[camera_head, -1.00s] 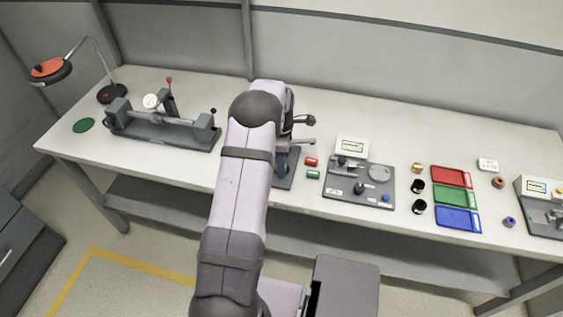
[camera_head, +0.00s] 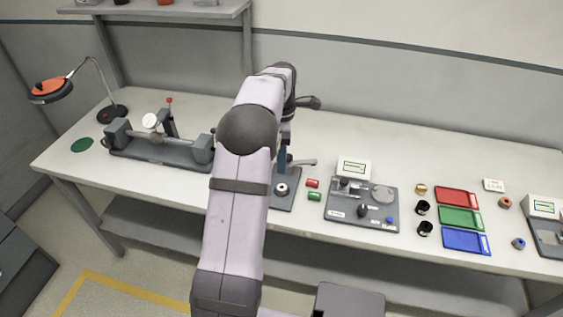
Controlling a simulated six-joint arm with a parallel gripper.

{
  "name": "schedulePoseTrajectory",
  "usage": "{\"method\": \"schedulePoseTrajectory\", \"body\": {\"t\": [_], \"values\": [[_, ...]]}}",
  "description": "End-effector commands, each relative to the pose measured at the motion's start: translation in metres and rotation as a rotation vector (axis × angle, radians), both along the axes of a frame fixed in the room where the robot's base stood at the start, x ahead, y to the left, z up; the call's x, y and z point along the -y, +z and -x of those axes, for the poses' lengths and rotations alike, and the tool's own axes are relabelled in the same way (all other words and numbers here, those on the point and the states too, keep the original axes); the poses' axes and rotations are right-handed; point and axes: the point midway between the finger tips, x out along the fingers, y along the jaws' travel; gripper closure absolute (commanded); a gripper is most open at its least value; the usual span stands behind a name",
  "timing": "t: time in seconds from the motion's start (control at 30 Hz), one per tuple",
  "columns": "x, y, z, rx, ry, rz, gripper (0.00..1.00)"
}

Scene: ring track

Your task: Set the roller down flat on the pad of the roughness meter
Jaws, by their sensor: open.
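The dark end of my arm, with my gripper (camera_head: 308,102), is above the bench near a bench press. It is turned partly away and its fingertips do not show clearly; it appears open, with nothing seen in it. A grey instrument plate (camera_head: 346,211) with a display box and a round pale disc (camera_head: 384,194) stands right of the press. A second instrument with a display (camera_head: 543,207) is cut off at the right edge. I cannot tell for sure which is the roughness meter. No roller can be singled out; two black cylinders (camera_head: 423,208) (camera_head: 425,229) stand right of the plate.
The press base (camera_head: 285,203) and its silver lever (camera_head: 301,163) are partly behind my arm. Red (camera_head: 312,183) and green (camera_head: 314,196) pieces lie beside it. Red, green and blue trays (camera_head: 466,240) are at right. A fixture with a dial (camera_head: 160,150) and a lamp (camera_head: 50,90) are at left.

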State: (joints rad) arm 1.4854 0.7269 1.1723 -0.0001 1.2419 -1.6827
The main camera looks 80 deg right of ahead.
Motion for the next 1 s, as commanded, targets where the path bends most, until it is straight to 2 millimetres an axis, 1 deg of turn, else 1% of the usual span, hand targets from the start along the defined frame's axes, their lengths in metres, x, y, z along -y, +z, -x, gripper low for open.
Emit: {"method": "schedulePoseTrajectory", "body": {"t": [0.17, 0.27, 0.37, 0.47, 0.5, 0.57, 0.6, 0.67, 0.7, 0.73, 0.77, 0.8, 0.87, 0.9, 0.97, 1.0], "values": [[0.000, 0.001, -0.001, 0.000, 0.000, 0.000, 0.53], [-0.004, 0.001, -0.011, 0.000, 0.001, 0.000, 0.53], [-0.015, 0.003, -0.037, 0.000, 0.000, 0.001, 0.53], [-0.038, 0.005, -0.080, 0.000, -0.006, 0.001, 0.53], [-0.052, 0.005, -0.101, 0.000, -0.009, 0.000, 0.53], [-0.077, 0.007, -0.133, 0.000, -0.018, 0.001, 0.53], [-0.098, 0.007, -0.154, 0.000, -0.023, 0.000, 0.53], [-0.132, 0.007, -0.184, 0.000, -0.033, 0.001, 0.53], [-0.156, 0.007, -0.201, 0.000, -0.041, 0.001, 0.53], [-0.175, 0.006, -0.212, 0.001, -0.047, 0.002, 0.53], [-0.195, 0.005, -0.222, 0.000, -0.054, 0.001, 0.53], [-0.221, 0.004, -0.233, 0.001, -0.061, 0.002, 0.53], [-0.261, 0.002, -0.246, 0.001, -0.073, 0.002, 0.53], [-0.287, 0.000, -0.251, 0.003, -0.082, 0.003, 0.53], [-0.326, -0.003, -0.255, 0.003, -0.093, 0.003, 0.53], [-0.352, -0.006, -0.254, 0.002, -0.101, 0.002, 0.53]]}}
